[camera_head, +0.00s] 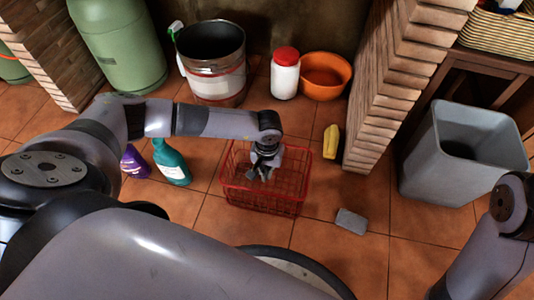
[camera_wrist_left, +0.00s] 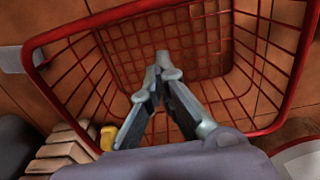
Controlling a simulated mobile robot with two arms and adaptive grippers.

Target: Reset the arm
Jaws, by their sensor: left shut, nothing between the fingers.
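My left arm (camera_head: 200,122) reaches in from the left in the head view. My left gripper (camera_head: 262,172) hangs over the red wire basket (camera_head: 262,204), pointing down into it. In the left wrist view the gripper (camera_wrist_left: 160,72) has its fingertips together and holds nothing. The basket's red rim (camera_wrist_left: 130,12) surrounds the fingers there, and its inside looks empty. My right arm (camera_head: 488,250) shows at the lower right of the head view; its gripper is out of frame.
Teal (camera_head: 170,163) and purple (camera_head: 133,162) bottles stand left of the basket. A metal bucket (camera_head: 211,62), white jar (camera_head: 285,75) and orange bowl (camera_head: 326,76) are behind. A yellow item (camera_head: 331,141) and grey block (camera_head: 351,221) lie right, before a grey bin (camera_head: 462,150).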

